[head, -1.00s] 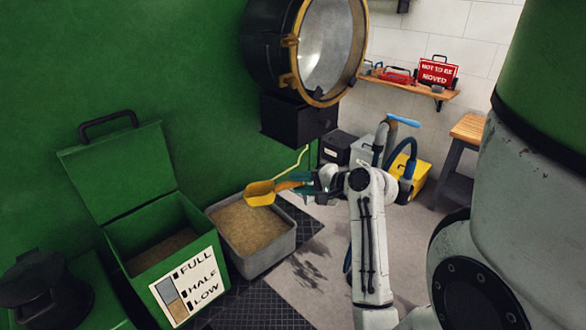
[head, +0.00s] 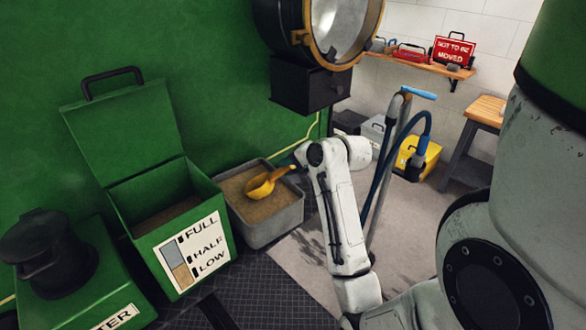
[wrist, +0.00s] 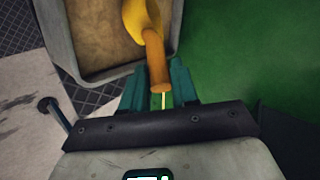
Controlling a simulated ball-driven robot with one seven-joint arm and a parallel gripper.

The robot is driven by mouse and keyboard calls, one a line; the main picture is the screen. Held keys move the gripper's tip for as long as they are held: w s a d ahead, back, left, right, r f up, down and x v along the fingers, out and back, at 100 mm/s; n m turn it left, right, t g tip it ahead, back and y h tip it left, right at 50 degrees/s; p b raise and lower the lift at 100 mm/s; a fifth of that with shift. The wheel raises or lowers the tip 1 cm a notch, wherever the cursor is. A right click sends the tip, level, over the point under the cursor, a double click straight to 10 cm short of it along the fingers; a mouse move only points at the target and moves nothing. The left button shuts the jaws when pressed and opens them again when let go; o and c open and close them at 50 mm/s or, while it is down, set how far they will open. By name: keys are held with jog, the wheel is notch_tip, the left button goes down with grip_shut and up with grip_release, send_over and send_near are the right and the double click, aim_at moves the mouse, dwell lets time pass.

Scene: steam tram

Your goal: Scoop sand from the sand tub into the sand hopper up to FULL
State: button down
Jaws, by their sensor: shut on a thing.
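My gripper (wrist: 158,82) has its teal fingers shut on the orange handle of a yellow scoop (head: 262,186); the scoop also shows in the wrist view (wrist: 137,14). In the head view my arm hides the gripper. The scoop's bowl is over or in the sand (head: 235,191) of the grey sand tub (head: 277,224); whether it touches the sand is unclear. The bowl's contents are hard to see. The green sand hopper (head: 143,248) stands left of the tub, lid open, with sand (head: 165,216) below its rim. Its front label (head: 190,256) reads FULL, HALF, LOW.
A large lamp (head: 300,85) juts out above the tub. A black-lidded green box (head: 90,295) stands left of the hopper. A hose stand (head: 385,165) and a yellow box (head: 425,160) are at the right. Floor right of the tub is clear.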

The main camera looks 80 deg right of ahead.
jog(key=shift+w+f+b, duration=0.25)
jog(key=shift+f+b, duration=0.55)
jog(key=shift+f, duration=0.2)
jog(key=shift+s+d+r+m+t+h+b, duration=0.1)
jog(key=shift+s+r+m+t+b, duration=0.4)
jog(key=shift+r+t+b, duration=0.4)
jog(key=shift+s+r+m+t+h+b, duration=0.1)
jog(key=shift+s+r+m+t+b, duration=0.35)
jog(key=shift+t, duration=0.65)
jog(key=shift+s+d+r+m+t+h+b, duration=0.1)
jog(key=shift+s+r+m+t+b, duration=0.15)
jog(key=shift+s+r+t+b, duration=0.6)
jog(key=shift+w+a+f, duration=0.1)
jog(key=shift+f, duration=0.1)
